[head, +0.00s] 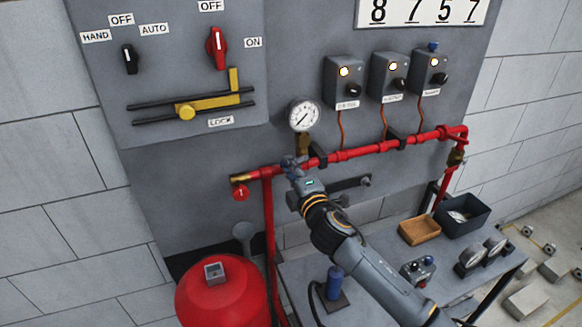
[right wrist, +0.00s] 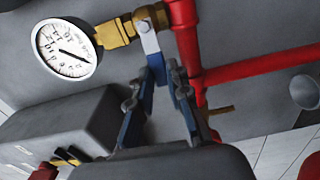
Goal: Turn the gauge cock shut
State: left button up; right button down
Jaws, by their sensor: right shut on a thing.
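The gauge cock (head: 303,143) is a small brass fitting under the round white gauge (head: 303,115), above the red pipe. In the right wrist view the brass cock (right wrist: 122,31) joins the gauge (right wrist: 66,48) to the red pipe. My right gripper (head: 291,164) is at the red pipe just below the gauge. In the wrist view its blue fingers (right wrist: 168,75) are closed on the lever's end. My left gripper is not in view.
The red pipe (head: 350,153) runs right across the grey panel, with several dark clips. A brass-ended stub with a red tag (head: 240,193) lies left of my gripper. A red tank (head: 222,303) stands below left. A bench with a wooden tray (head: 419,230) and dark bin (head: 481,207) is below right.

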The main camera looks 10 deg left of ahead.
dwell(0.4)
jog(key=c, duration=1.3)
grip_release()
jog(key=shift+f, duration=0.1)
jog(key=shift+o, duration=0.2)
jog(key=v, duration=1.2)
